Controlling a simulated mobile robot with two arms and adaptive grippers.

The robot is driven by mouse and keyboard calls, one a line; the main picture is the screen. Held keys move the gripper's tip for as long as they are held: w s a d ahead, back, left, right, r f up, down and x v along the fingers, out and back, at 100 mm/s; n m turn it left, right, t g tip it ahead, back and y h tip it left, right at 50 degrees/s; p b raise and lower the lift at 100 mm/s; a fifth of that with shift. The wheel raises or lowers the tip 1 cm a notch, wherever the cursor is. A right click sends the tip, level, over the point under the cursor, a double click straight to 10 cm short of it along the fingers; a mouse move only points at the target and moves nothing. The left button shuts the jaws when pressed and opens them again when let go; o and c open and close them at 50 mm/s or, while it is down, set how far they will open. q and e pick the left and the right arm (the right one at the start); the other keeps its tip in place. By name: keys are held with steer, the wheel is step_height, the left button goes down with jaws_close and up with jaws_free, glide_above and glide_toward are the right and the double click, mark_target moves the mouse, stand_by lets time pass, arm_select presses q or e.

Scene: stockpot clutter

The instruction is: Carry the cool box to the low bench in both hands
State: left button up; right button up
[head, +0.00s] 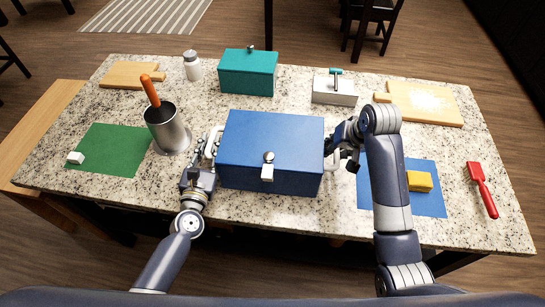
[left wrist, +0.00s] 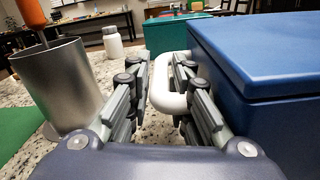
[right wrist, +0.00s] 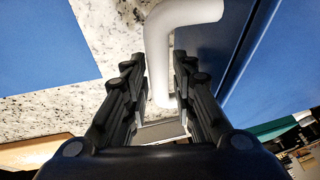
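The blue cool box (head: 270,150) stands upright on the speckled stone tabletop, lid shut, with a white handle on each side and a latch in front. My left gripper (head: 208,160) is at its left side. In the left wrist view its fingers (left wrist: 162,90) are open, with the white handle (left wrist: 172,95) between them, closer to the right finger. My right gripper (head: 345,150) is at the right handle (head: 332,160). In the right wrist view its fingers (right wrist: 158,95) are open on either side of that handle (right wrist: 160,60). A low wooden bench (head: 50,120) shows beyond the table's left edge.
A metal pot (head: 168,132) with an orange-handled tool stands close left of my left gripper. A teal box (head: 247,72), white bottle (head: 192,66) and grey box (head: 334,90) stand behind. A yellow sponge (head: 419,181) and red tool (head: 482,190) lie right. A green mat (head: 110,150) lies left.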

arm_select(q)
jaws_close()
arm_select(e)
jaws_close()
arm_select(q)
steer(key=shift+r, duration=0.15)
arm_select(e)
steer(key=shift+r, duration=0.15)
